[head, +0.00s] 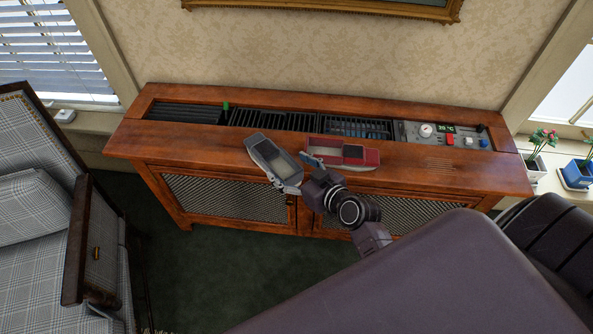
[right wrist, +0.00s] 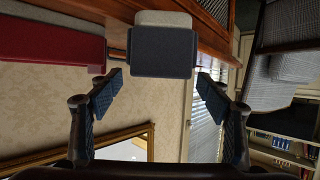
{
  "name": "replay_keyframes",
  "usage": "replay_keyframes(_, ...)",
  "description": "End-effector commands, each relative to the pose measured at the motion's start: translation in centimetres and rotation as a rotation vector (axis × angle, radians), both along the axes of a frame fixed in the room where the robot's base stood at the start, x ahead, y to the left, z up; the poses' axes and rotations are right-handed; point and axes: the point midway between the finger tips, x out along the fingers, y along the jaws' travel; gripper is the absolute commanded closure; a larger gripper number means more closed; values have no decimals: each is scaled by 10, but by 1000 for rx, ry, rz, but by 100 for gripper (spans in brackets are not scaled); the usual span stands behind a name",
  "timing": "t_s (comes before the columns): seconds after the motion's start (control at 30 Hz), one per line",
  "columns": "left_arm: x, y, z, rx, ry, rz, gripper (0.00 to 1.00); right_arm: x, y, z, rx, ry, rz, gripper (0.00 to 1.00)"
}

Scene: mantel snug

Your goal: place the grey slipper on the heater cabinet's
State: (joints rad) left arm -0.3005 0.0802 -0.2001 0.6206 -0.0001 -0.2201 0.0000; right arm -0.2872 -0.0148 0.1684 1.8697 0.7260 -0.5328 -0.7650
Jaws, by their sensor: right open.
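The grey slipper (head: 268,155) is on the wooden top of the heater cabinet (head: 210,146), with its near end at the front edge. The red slipper (head: 345,155) lies just to its right. My right gripper (head: 288,185) is open at the grey slipper's near end. In the right wrist view, the grey slipper (right wrist: 163,55) shows as a dark block with a pale part, ahead of and between the spread fingers (right wrist: 160,88). Contact with the fingers is not visible. The red slipper (right wrist: 55,38) is at left there. My left gripper is not in view.
The cabinet top has dark grilles (head: 270,119), a small green object (head: 226,106) and a control panel (head: 447,135) at right. A plaid armchair (head: 40,220) stands at left. Potted flowers (head: 540,150) stand at right. The front-left cabinet top is clear.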

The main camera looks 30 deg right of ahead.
Motion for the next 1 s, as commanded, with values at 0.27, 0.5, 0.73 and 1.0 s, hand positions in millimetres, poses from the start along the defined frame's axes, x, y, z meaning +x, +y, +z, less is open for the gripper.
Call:
replay_keyframes(0.27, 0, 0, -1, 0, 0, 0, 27, -30, -5, 13, 1, -1, 1, 29)
replay_keyframes(0.5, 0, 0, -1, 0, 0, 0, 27, -32, -6, 14, 1, -1, 1, 29)
replay_keyframes(0.73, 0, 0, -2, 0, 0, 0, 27, -40, -3, -37, 10, 91, -14, 29)
replay_keyframes(1.0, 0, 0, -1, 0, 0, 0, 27, -114, 13, -216, 0, 427, -49, 29)
